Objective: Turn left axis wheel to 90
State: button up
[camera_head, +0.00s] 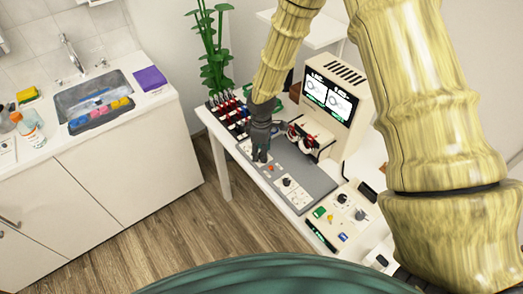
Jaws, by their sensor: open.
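The cream eye-test machine (354,73) stands on the white table at the back right. Its screen (328,98) shows two round dial pictures. Two dark round parts with red (300,138) sit low on its front. A grey control panel (318,185) lies in front of it, with a small black knob (287,182) on a light plate. My gripper (260,158) is open and points down over the panel's left part, left of that knob. It covers what lies beneath it, so I cannot tell which wheel is the left axis wheel or whether the fingers touch one.
A rack of red-and-black items (228,112) stands at the table's left end, by a green plant (211,50). A cream box with knobs (345,213) sits right of the panel. A sink counter (95,150) is at left; wooden floor (150,228) lies between.

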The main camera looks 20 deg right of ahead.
jog(key=shift+f, duration=0.45)
jog(key=shift+c, duration=0.2)
grip_shut()
jog(key=shift+m+b, duration=0.55)
jog(key=shift+m, duration=2.35)
jog(key=shift+o, duration=0.2)
grip_release()
